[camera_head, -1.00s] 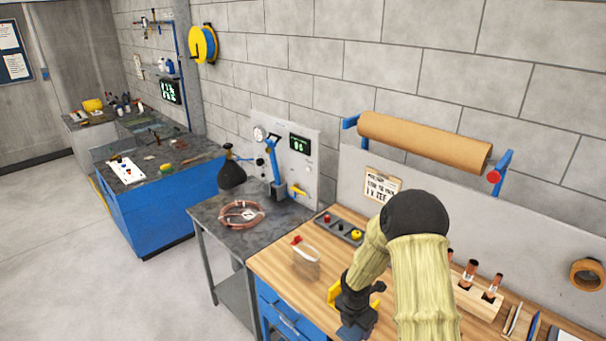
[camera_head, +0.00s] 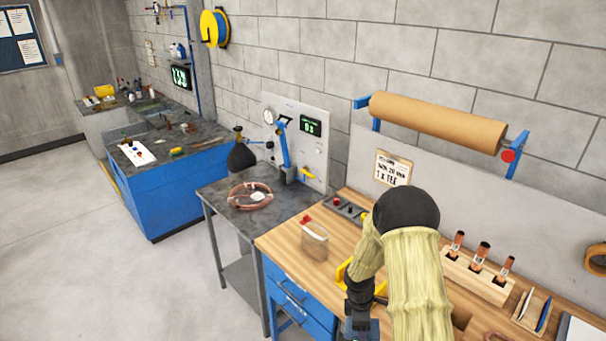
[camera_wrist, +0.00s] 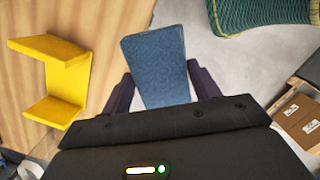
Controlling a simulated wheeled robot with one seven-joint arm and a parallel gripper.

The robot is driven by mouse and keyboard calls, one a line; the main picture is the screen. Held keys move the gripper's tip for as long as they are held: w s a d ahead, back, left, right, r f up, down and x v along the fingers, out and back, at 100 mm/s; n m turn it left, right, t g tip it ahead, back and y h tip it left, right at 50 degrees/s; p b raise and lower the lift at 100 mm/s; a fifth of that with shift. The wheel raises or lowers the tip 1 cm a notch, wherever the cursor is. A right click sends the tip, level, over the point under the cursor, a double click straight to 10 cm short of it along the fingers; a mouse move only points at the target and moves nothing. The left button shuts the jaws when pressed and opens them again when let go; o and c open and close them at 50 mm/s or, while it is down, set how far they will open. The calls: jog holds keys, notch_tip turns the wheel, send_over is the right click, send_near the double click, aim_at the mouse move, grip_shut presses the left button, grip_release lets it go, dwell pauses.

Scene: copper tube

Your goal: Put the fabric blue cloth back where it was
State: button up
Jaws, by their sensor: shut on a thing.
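The blue cloth (camera_wrist: 153,62) is a flat, stiff-looking piece between the two dark fingers of my gripper (camera_wrist: 160,88) in the wrist view. My gripper is shut on it, with the cloth reaching out past the fingertips. In the head view my gripper (camera_head: 359,303) is low at the front edge of the wooden bench (camera_head: 285,240), partly hidden by my arm. A bit of blue shows beside it at the bottom of the picture. In the wrist view the cloth is over the bench's edge, with grey floor beyond it.
A yellow bracket (camera_wrist: 62,82) is left of the cloth; a green woven thing (camera_wrist: 262,14) is at upper right. On the bench are a clear bag (camera_head: 314,241), a red-button box (camera_head: 345,208) and a wooden tube rack (camera_head: 474,277). A copper coil (camera_head: 250,196) lies on the grey table.

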notch_tip(320, 180, down, 10)
jog(key=s+a+m+g+y+b, duration=0.1)
jog(key=m+b, duration=0.5)
jog(key=m, duration=1)
jog(key=shift+s+a+y+b, duration=0.3)
jog(key=shift+s+y+b, duration=0.1)
jog(key=shift+s, duration=0.35)
jog(key=shift+d, duration=0.2)
jog(key=shift+d, duration=0.1)
